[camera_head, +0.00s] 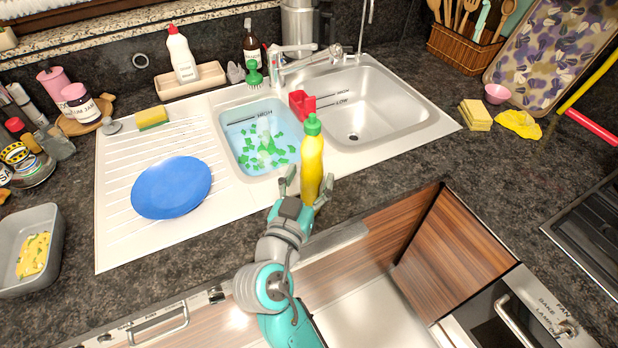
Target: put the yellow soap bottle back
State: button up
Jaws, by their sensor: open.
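The yellow soap bottle (312,165) with a green cap stands upright near the front edge of the sink, in front of the gap between the two basins. My gripper (307,186) is open at the bottle's lower part, with one finger to its left and one to its right. I cannot tell whether either finger touches the bottle. A beige tray (205,82) at the back left of the sink holds a white bottle with a red cap (181,55).
The left basin (228,150) holds water and green bits; the right basin (375,95) is empty. A red holder (301,103) sits on the divider behind the bottle. A blue plate (172,187) lies on the drainboard. An open cabinet (455,255) is below, front right.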

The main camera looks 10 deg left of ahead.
jog(key=s+a, duration=0.2)
jog(key=s, duration=0.9)
jog(key=shift+s, duration=0.4)
jog(key=s+d+f+n+g+y, duration=0.2)
jog(key=s+d+f+n+y, duration=0.15)
jog(key=d+f, duration=0.5)
jog(key=s+d+f+n+g+y, duration=0.1)
jog(key=s+d+f+n+y, duration=0.2)
jog(key=d+f, duration=0.55)
jog(key=s+d+r+m+h, duration=0.1)
jog(key=s+d, duration=0.3)
jog(key=s, duration=0.6)
jog(key=s+d+r+m+h, duration=0.2)
jog(key=s+d, duration=0.3)
jog(key=s, duration=0.6)
jog(key=shift+m, duration=0.65)
